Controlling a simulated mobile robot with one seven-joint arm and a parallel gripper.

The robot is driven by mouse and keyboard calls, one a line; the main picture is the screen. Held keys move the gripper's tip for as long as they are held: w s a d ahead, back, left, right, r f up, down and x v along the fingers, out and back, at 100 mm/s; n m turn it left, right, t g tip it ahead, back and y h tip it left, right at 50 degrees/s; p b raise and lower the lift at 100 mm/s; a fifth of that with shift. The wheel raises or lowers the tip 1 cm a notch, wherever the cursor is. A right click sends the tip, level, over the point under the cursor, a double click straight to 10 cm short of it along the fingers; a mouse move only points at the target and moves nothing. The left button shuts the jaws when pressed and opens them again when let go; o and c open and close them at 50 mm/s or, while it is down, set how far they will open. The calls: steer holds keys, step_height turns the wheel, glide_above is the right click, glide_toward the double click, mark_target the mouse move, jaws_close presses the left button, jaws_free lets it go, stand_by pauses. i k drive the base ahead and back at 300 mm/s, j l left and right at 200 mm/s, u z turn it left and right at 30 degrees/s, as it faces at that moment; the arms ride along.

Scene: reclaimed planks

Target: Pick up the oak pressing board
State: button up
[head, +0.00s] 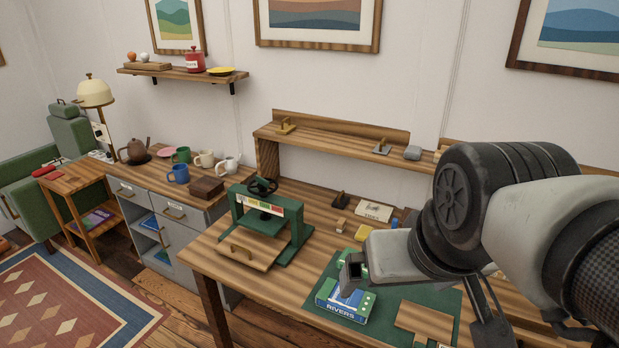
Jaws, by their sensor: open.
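A pale wooden board with a brass handle (248,249) lies at the front of the green book press (270,222), partly under its frame; it looks like the oak pressing board. A second flat wooden piece (425,318) lies on the green mat at the lower right, so I cannot be certain which is oak. My gripper (420,310) is open above the mat, with one dark finger near the blue book and the other at the lower right. It is to the right of the handled board and apart from it. My arm hides part of the bench.
The blue "RIVERS" book (343,306) lies on the green mat (388,318). A raised shelf (340,141) runs along the back. The grey cabinet (170,232) with mugs stands left of the bench (215,268).

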mark_target(426, 323)
steer(key=i+j+z, duration=0.35)
steer(key=j+z, duration=0.15)
steer(key=j, duration=0.15)
steer(key=i+j+z, duration=0.25)
steer(key=j+z, duration=0.25)
steer(key=j, duration=0.2)
